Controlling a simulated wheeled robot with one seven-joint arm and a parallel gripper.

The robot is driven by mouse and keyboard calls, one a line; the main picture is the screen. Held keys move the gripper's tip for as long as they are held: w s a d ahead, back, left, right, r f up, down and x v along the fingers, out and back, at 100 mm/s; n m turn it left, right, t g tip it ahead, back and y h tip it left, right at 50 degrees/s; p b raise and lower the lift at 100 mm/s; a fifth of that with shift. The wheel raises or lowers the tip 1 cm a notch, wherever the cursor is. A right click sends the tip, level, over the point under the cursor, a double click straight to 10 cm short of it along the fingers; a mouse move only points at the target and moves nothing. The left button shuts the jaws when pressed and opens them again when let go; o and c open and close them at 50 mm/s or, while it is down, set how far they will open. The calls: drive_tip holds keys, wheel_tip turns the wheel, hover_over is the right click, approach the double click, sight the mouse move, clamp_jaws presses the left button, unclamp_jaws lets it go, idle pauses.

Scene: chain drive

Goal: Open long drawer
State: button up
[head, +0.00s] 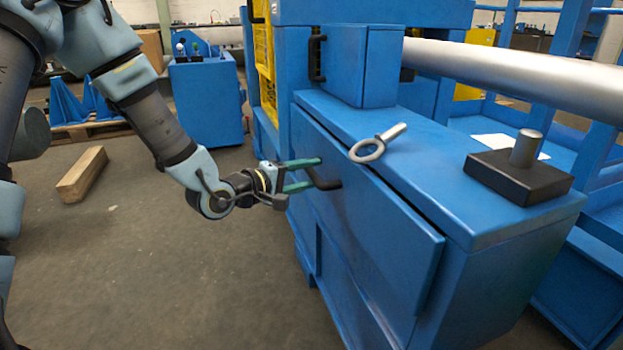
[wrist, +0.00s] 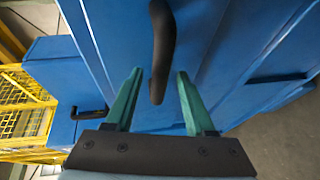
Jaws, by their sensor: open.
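The long drawer (head: 385,225) is the wide blue front below the cabinet's top. A dark gap runs along its top and right edges; I cannot tell how far out it stands. Its black bar handle (head: 327,182) is near the left end of the front. My gripper (head: 316,173) is open, with its green fingers pointing at the drawer front by the handle. In the wrist view the handle (wrist: 161,50) lies between the two spread fingers, with a gap on each side and no clear contact.
On the blue cabinet top (head: 440,185) lie an eye bolt (head: 376,145) and a black block with a metal post (head: 518,172). A small blue box with a black handle (head: 317,55) stands behind. A wooden beam (head: 82,174) lies on the floor. Floor before the drawer is clear.

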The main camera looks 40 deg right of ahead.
drive_tip(key=shift+d+f, duration=0.1)
drive_tip(key=shift+d, duration=0.55)
clamp_jaws()
idle(1.0)
